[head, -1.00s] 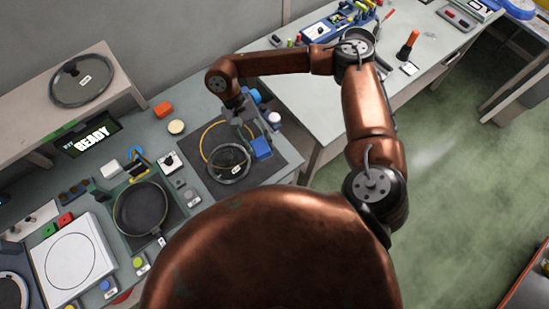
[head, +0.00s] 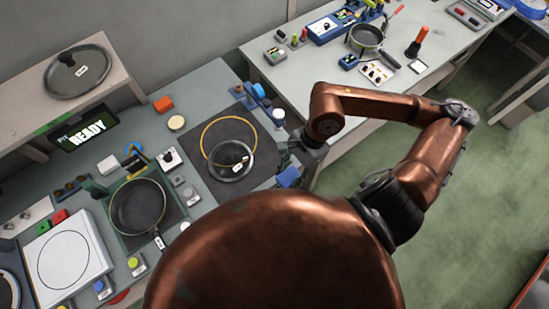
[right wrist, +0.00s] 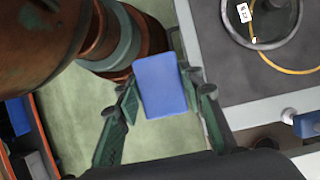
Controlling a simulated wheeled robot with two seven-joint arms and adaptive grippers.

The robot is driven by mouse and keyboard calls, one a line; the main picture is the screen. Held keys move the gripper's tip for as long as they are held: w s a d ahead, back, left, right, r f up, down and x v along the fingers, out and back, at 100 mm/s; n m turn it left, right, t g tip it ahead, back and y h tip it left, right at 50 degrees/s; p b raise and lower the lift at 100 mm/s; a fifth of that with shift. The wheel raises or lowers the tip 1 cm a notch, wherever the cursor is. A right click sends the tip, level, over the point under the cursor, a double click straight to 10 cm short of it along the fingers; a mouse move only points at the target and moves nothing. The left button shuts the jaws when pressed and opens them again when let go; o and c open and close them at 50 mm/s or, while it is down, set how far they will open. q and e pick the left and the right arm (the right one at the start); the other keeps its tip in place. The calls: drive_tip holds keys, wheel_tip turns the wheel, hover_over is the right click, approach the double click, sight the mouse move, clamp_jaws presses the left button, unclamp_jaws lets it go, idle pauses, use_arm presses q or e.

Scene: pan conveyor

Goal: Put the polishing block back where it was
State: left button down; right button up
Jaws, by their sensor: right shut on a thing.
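The blue polishing block (head: 288,178) is held in my right gripper (head: 289,158), just past the right edge of the dark mat. In the right wrist view the block (right wrist: 160,86) sits between the two green fingers of the gripper (right wrist: 161,80), with green floor and part of my own body behind it. The fingers are shut on it. The dark mat (head: 258,175) bears a yellow ring (head: 204,135) and a glass lid (head: 230,162), which lies over the ring's lower part. My left gripper is not in view.
A pan (head: 138,207) sits in a fixture left of the mat. An orange block (head: 163,104) and a cream disc (head: 176,123) stand behind. A blue roller-like part (head: 258,91) and a white knob (head: 278,115) are by the mat's far right. A second table (head: 300,80) stands right.

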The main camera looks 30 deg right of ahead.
drive_tip(key=w+d+f, duration=0.2)
drive_tip(key=w+f, duration=0.1)
drive_tip(key=w, duration=0.5)
hover_over(272, 162)
drive_tip(key=d, duration=0.1)
drive_tip(key=f, duration=0.5)
drive_tip(key=shift+s+f, duration=0.25)
drive_tip(key=shift+s, duration=0.1)
drive_tip(key=shift+w+d+f, duration=0.15)
drive_tip(key=shift+w+f, duration=0.35)
drive_tip(key=shift+f, duration=0.15)
wheel_tip(272, 162, down, 3)
drive_tip(key=shift+r+p, duration=0.1)
drive_tip(key=shift+p, duration=0.35)
drive_tip(key=shift+f, duration=0.25)
drive_tip(key=o, duration=1.1)
